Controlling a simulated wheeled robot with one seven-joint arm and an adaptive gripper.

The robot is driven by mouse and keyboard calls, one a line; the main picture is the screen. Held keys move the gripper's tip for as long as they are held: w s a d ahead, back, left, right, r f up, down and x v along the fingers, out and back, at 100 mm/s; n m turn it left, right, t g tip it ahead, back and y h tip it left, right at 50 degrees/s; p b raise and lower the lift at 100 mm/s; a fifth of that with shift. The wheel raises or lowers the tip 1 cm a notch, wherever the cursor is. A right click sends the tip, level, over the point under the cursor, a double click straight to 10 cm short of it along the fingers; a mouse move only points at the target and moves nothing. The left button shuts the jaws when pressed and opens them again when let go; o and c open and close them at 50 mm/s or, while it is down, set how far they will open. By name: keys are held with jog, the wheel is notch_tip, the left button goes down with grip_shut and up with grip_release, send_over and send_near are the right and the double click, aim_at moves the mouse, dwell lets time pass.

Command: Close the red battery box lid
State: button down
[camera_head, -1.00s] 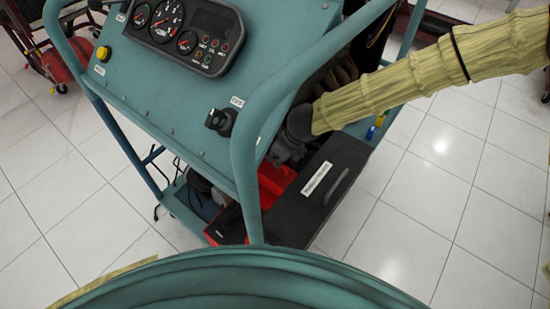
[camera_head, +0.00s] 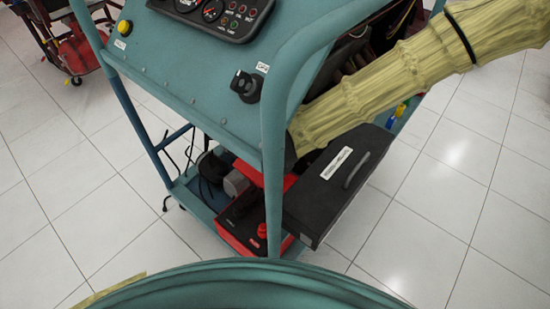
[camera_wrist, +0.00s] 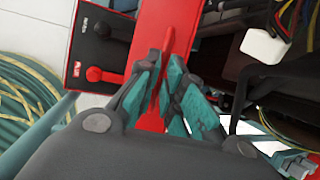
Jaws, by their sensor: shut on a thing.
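The red battery box (camera_head: 230,236) sits on the lower shelf of the teal trainer cart. It is open, and a black battery with a red terminal (camera_head: 262,230) shows inside. In the wrist view the black battery top (camera_wrist: 104,48) shows two terminals, and the red lid (camera_wrist: 170,25) stands raised beside it as a narrow panel. My gripper (camera_wrist: 165,88) is shut on the lid, with red between and below its teal fingers. In the head view the fingers are hidden behind the cart post and under my arm.
A teal cart post (camera_head: 274,150) stands in front of the box. A black case (camera_head: 335,185) with a handle and white label is close to its right. The control panel (camera_head: 195,75) is above. Wires (camera_wrist: 285,25) are at the right in the wrist view. Tiled floor is free at right.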

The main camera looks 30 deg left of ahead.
jog(key=shift+s+a+f, duration=0.15)
jog(key=shift+s+f, duration=0.05)
jog(key=shift+s, duration=0.55)
jog(key=c, duration=1.5)
grip_release()
jog(key=shift+c, duration=0.2)
jog(key=shift+w, duration=0.1)
